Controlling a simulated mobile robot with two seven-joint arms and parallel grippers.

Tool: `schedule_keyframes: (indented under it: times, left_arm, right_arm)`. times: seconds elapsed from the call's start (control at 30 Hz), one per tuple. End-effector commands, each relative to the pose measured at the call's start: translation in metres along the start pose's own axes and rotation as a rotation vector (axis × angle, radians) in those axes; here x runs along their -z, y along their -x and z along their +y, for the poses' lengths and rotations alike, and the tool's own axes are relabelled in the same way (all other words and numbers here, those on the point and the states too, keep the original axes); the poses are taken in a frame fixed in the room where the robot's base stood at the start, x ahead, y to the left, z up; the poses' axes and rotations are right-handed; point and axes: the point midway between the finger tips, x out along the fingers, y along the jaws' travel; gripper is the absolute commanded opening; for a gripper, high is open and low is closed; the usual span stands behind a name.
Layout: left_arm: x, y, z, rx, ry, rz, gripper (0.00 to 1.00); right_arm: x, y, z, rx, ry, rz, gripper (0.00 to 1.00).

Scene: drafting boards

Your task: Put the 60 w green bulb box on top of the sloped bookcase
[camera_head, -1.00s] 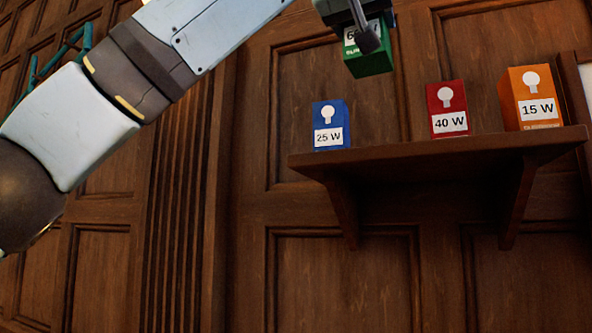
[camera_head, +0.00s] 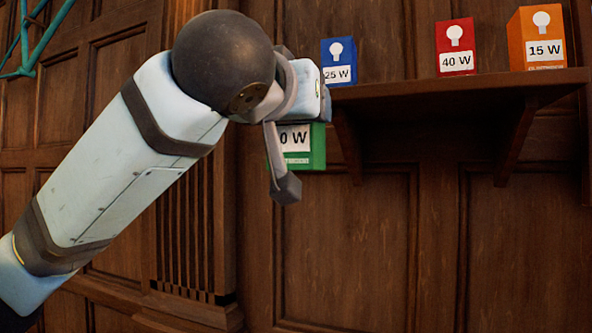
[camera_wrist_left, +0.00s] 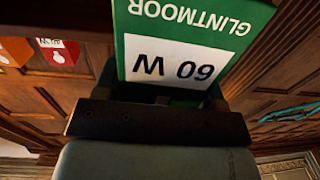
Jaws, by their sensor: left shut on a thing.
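The 60 W green bulb box (camera_head: 312,148) is held by my left gripper (camera_head: 292,140), just below and left of the wall shelf's left end in the head view. My gripper and wrist cover its upper left part. In the left wrist view the green box (camera_wrist_left: 185,45) fills the top middle, its white label upside down, between the fingers of my left gripper (camera_wrist_left: 165,95). The sloped bookcase is not recognisable in these frames. My right gripper is not in view.
The wooden wall shelf (camera_head: 450,95) carries a blue 25 W box (camera_head: 340,62), a red 40 W box (camera_head: 456,47) and an orange 15 W box (camera_head: 537,38). Panelled wood wall lies behind. A teal frame (camera_head: 35,40) shows at the upper left.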

Motion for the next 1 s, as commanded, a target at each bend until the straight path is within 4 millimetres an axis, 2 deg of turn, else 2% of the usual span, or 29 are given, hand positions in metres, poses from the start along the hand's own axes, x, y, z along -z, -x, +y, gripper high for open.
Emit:
schedule_keyframes:
  times: [0.03, 0.1, 0.4, 0.7, 1.0]
  left_arm:
    - [-0.027, 0.002, -0.011, 0.013, 0.001, -0.007, 0.40]
    - [-0.057, 0.005, -0.023, 0.031, 0.001, -0.007, 0.40]
    - [-0.175, 0.021, -0.071, 0.102, 0.000, -0.008, 0.40]
    - [-0.277, 0.033, -0.113, 0.162, -0.001, -0.009, 0.40]
    - [-0.367, 0.043, -0.151, 0.219, -0.001, -0.009, 0.40]
  right_arm:
    - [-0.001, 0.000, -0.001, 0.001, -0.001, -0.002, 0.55]
    - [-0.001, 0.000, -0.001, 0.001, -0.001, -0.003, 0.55]
    - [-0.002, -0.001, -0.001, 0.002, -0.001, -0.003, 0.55]
    - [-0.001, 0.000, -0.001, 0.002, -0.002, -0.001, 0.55]
    - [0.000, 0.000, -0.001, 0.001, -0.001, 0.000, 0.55]
